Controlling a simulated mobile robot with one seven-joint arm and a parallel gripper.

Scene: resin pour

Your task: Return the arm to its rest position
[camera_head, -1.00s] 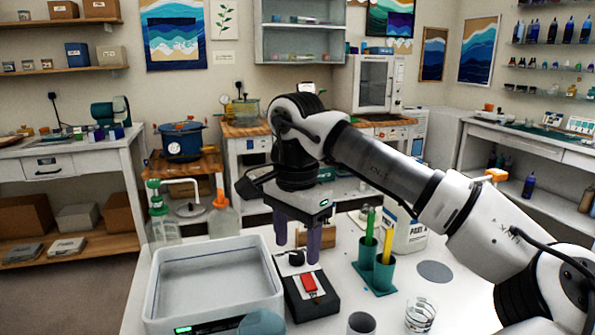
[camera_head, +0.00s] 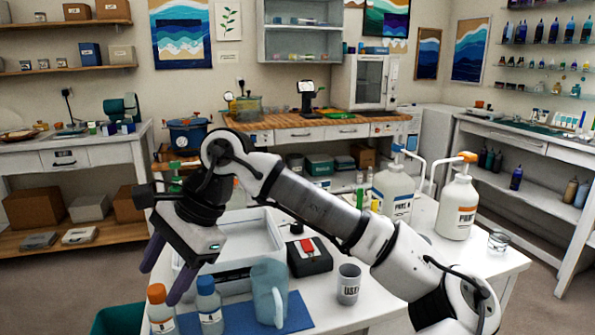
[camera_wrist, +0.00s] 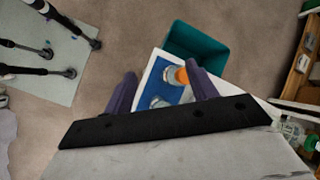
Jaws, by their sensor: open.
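My gripper (camera_head: 163,272) is at the left end of the white table, above its left edge. Its two purple fingers point down and are spread apart with nothing between them. In the wrist view my gripper (camera_wrist: 163,88) shows both fingers apart, with the table corner, a blue mat (camera_wrist: 188,94) and bottles below. My arm reaches across the table from the lower right, in front of part of the white tray (camera_head: 262,243).
Close to the fingers stand an orange-capped bottle (camera_head: 160,312), a blue-capped bottle (camera_head: 208,305) and a blue pitcher (camera_head: 269,290). A grey cup (camera_head: 348,284) and a black device with a red top (camera_head: 309,257) are behind. A teal bin (camera_head: 118,320) is on the floor.

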